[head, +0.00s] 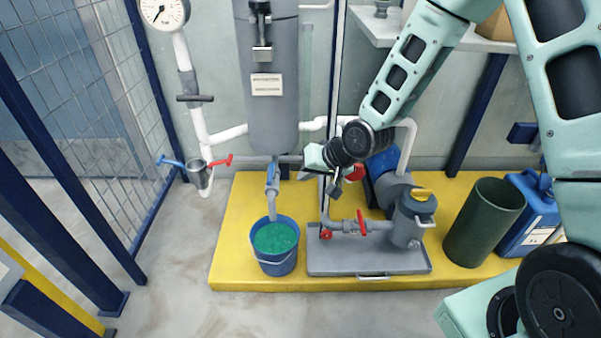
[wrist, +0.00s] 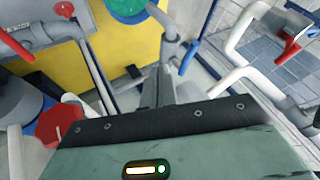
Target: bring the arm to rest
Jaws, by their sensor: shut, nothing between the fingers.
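My gripper (head: 336,188) hangs near the middle of the head view, in front of the pipework and apart from the floor. It is shut and holds nothing. My pale green arm reaches in from the right to bring it there. In the wrist view my gripper's dark and green housing fills the bottom, and its shut grey fingers (wrist: 158,88) point away toward the yellow platform. Part of the fingers is hard to make out against the pipes.
A red knob (wrist: 60,125) is close to the gripper. A blue bucket (head: 277,266) of green liquid, a grey pump tray (head: 345,262), a dark green bin (head: 478,228) and a blue canister (head: 530,215) stand on the yellow platform (head: 232,250). A grey tank (head: 270,110) rises behind.

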